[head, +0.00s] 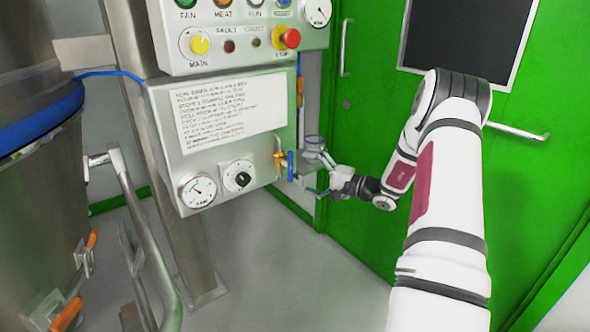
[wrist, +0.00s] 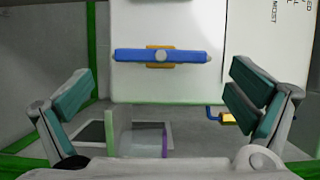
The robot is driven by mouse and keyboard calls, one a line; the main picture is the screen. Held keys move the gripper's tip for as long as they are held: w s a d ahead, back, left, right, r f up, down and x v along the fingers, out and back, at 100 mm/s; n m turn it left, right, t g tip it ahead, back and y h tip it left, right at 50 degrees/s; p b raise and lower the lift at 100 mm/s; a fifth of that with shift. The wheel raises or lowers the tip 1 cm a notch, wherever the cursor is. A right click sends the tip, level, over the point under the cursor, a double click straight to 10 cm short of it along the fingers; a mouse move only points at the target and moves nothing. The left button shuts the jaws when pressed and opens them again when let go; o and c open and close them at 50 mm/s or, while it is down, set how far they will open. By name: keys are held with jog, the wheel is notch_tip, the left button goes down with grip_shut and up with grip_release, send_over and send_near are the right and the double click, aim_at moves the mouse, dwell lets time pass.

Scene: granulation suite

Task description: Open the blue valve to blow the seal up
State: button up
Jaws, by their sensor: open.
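The blue valve (head: 290,165) has a blue bar handle on a brass body. It sits on the right side of the lower grey panel box, and its handle stands about upright in the head view. In the wrist view the blue valve handle (wrist: 185,56) lies across the picture, with a pale round hub at its middle. My gripper (head: 316,171) is open and empty beside the valve. In the wrist view the fingers of my gripper (wrist: 163,95) are spread wide, one to each side, with the handle ahead between them. I see no contact.
The panel box (head: 160,150) carries a text plate, a gauge (head: 198,191) and a black knob (head: 241,176). Above it is a button panel (head: 180,62). A green door (head: 370,130) stands behind my arm. A steel vessel (head: 35,200) stands left. Another blue handle (wrist: 212,113) shows lower right in the wrist view.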

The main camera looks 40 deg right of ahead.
jog(key=v, duration=0.5)
jog(key=shift+s+d, duration=0.1)
jog(key=shift+s, duration=0.2)
